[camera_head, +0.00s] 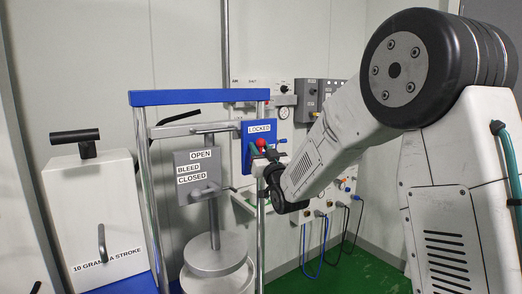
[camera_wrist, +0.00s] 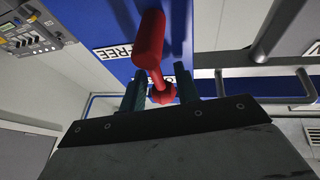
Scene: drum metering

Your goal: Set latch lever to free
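The red latch lever (camera_wrist: 149,42) is mounted on a blue plate (camera_wrist: 105,20) with a white FREE label (camera_wrist: 118,52). Another label behind the lever is mostly covered. In the head view the plate (camera_head: 247,165) reads LOCKED at its top, and a red part of the lever (camera_head: 261,144) shows just below that word. My gripper (camera_wrist: 161,92) is at the plate, its dark green fingers apart on either side of the red lever's narrower end. I see no clear grip on it. In the head view my gripper (camera_head: 268,156) partly hides the lever and plate.
A grey plate (camera_head: 197,175) marked OPEN, BLEED, CLOSED stands left of the blue plate, above a grey drum (camera_head: 215,265). A blue-topped metal frame (camera_head: 200,97) surrounds these. A white box (camera_head: 95,215) with a black handle is far left. A panel with hoses (camera_head: 325,235) is behind.

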